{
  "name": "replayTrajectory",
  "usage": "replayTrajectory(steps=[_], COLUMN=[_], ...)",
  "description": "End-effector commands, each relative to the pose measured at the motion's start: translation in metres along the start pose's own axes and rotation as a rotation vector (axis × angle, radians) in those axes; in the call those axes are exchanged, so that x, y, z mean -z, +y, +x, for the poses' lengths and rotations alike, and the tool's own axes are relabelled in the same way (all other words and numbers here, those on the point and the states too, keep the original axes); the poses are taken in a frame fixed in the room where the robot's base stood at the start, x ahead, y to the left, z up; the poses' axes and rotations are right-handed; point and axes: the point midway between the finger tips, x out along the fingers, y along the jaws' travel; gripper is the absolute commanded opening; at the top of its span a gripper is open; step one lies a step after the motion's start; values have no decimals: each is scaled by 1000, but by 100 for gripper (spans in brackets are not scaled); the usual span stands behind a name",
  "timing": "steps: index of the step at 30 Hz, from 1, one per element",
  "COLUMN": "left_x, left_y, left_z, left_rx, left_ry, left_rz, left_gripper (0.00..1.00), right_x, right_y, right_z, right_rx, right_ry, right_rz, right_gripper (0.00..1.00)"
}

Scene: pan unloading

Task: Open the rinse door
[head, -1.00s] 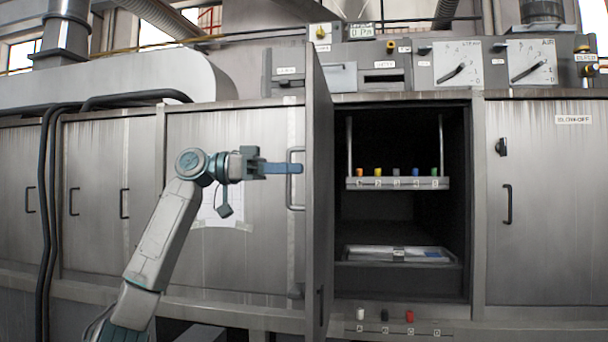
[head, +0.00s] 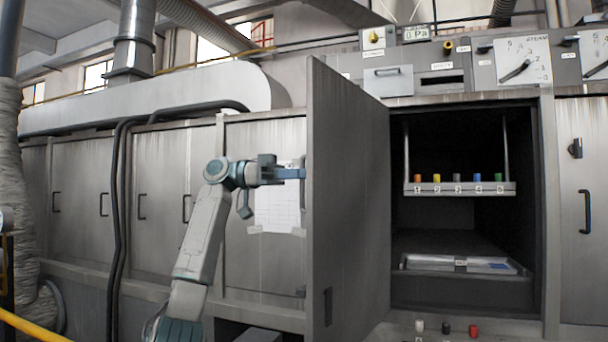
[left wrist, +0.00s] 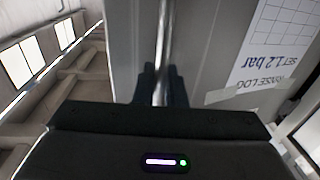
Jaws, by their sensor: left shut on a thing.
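The rinse door (head: 350,200) stands swung out from the left side of the dark compartment, and its inner face shows in the head view. My left gripper (head: 301,173) reaches in from the left to the door's free edge. In the left wrist view, the shiny bar handle (left wrist: 164,35) runs between the two fingers of my left gripper (left wrist: 161,85), which are shut on it. In the head view the handle is mostly hidden behind the door edge. My right gripper is not in view.
The open compartment holds a rack (head: 460,188) with several coloured knobs and a low tray (head: 400,264). A taped paper sheet (head: 276,210) is on the panel left of the door. A yellow rail (head: 30,326) shows at lower left.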

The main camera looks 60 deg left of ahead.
Motion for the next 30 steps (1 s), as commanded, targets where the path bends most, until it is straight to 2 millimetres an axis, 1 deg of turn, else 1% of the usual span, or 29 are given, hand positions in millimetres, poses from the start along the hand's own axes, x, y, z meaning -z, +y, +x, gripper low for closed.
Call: replayTrajectory(steps=[4, 5, 6, 7, 14, 17, 20, 30], left_x=[-1, -1, -1, -1, -1, -1, -1, 1], left_y=[0, 0, 0, 0, 0, 0, 0, -1], left_z=[1, 1, 1, 1, 1, -2, -13, -80], left_rx=[0, 0, 0, -1, -1, -1, 0, 0], left_ry=[-4, -4, -4, -4, -4, -4, -3, -1], left_rz=[-1, -1, -1, 0, 0, 0, -1, -1], left_gripper=[0, 15, 22, 27, 27, 27, 27, 27], right_x=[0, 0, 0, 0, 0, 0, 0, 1], right_y=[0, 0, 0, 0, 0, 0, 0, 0], right_z=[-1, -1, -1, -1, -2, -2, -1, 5], right_rx=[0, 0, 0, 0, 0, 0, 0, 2], right_ry=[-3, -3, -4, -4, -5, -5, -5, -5], right_rz=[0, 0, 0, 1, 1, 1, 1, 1], right_gripper=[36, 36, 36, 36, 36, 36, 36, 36])
